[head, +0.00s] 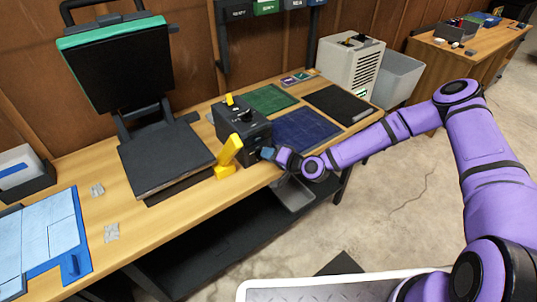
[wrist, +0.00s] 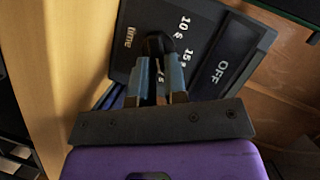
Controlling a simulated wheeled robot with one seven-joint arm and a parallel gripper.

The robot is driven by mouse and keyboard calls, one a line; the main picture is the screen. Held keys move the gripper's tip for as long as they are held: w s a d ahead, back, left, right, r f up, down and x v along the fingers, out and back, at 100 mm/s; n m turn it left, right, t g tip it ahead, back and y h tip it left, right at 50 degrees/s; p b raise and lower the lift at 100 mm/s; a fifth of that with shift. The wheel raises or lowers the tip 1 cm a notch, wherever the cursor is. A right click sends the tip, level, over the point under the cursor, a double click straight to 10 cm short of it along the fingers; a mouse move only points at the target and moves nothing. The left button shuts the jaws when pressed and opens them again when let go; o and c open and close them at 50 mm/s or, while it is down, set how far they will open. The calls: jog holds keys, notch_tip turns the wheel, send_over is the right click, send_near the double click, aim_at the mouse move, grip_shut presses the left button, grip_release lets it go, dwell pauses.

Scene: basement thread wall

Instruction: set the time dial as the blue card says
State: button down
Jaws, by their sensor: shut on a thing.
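The time dial (wrist: 154,43) is a black knob on the dark control panel (wrist: 203,22) in the wrist view. White marks reading "time", "10 s" and "15 s" are printed beside it; another mark is partly hidden by my fingers. My gripper (wrist: 160,78) is shut on the dial, one blue-grey finger on each side. I cannot read the dial's pointer. A dark display on the panel reads "OFF". In the head view my gripper (head: 267,154) is at the front of the black machine (head: 235,122), and the dial is hidden. I cannot make out a blue card with readable text.
A yellow lever (head: 229,152) stands close to the left of my gripper. A black press with a teal-edged lid (head: 112,62) stands open at left. Green (head: 268,99) and dark blue (head: 302,132) mats lie right of the machine. A grey tray (head: 294,194) is below the gripper.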

jog(key=shift+a, duration=0.1)
jog(key=c, duration=1.2)
grip_release()
jog(key=shift+o, duration=0.2)
jog(key=v, duration=1.1)
